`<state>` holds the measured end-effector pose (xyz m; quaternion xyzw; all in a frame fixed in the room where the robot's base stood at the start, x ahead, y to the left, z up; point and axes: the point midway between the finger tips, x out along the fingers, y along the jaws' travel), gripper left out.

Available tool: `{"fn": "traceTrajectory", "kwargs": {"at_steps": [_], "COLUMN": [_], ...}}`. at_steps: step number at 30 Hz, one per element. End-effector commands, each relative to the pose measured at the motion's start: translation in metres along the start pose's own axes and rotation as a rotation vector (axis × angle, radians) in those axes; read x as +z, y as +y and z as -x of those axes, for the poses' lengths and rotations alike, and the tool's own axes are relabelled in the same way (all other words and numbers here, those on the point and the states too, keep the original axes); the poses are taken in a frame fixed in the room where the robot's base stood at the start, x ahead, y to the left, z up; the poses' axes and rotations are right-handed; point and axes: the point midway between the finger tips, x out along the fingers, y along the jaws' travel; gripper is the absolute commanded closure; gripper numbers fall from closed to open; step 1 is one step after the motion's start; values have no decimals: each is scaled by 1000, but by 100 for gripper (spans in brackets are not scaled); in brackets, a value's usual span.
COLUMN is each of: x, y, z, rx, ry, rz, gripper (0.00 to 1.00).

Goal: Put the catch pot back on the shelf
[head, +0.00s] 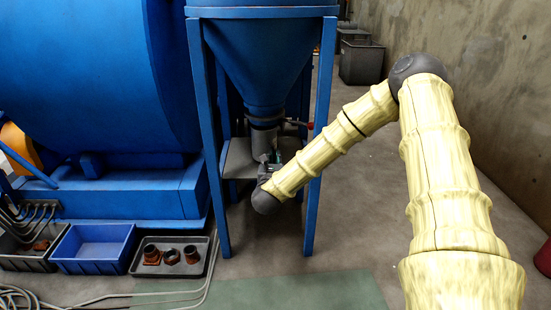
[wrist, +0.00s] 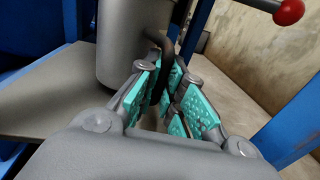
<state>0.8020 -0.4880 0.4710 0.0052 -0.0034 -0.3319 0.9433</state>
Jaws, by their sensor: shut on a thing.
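The catch pot (head: 262,143) is a grey cylinder below the blue hopper's outlet, between the blue legs. In the wrist view the pot (wrist: 125,45) stands upright, and its dark handle (wrist: 167,55) runs down between my fingers. My gripper (head: 272,164) is at the pot's right side; in the wrist view its teal-padded fingers (wrist: 170,95) are shut on the handle. The shelf (head: 238,161) is a grey plate between the legs; it also shows in the wrist view (wrist: 45,92). I cannot tell whether the pot's base touches it.
A red-knobbed lever (wrist: 290,12) sticks out at the upper right of the wrist view. Blue frame legs (head: 314,190) stand close to my arm. A blue bin (head: 95,247) and a dark tray (head: 170,257) of rusty parts lie at lower left. Floor right of the frame is clear.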

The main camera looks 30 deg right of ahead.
Motion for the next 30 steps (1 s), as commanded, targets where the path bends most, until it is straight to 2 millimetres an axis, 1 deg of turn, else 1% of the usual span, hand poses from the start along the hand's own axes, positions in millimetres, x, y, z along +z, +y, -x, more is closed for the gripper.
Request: {"fn": "traceTrajectory", "kwargs": {"at_steps": [8,9,12,19,20,21,23,24,30], "x": [-2,-10,-15,-14,-15,-15,-15,-15,-15], "y": [0,1,0,0,-1,0,0,0,0], "z": [-39,-36,-36,-36,-36,-35,-35,-35,-35], "rx": [-2,0,0,-1,-1,-1,-1,-1,-1], "ry": [-5,-3,-3,-3,-1,-1,-1,-1,-1], "rz": [-1,0,0,-1,0,0,0,0,0], "gripper": [100,100,100,100,89,81,71,69,69]}}
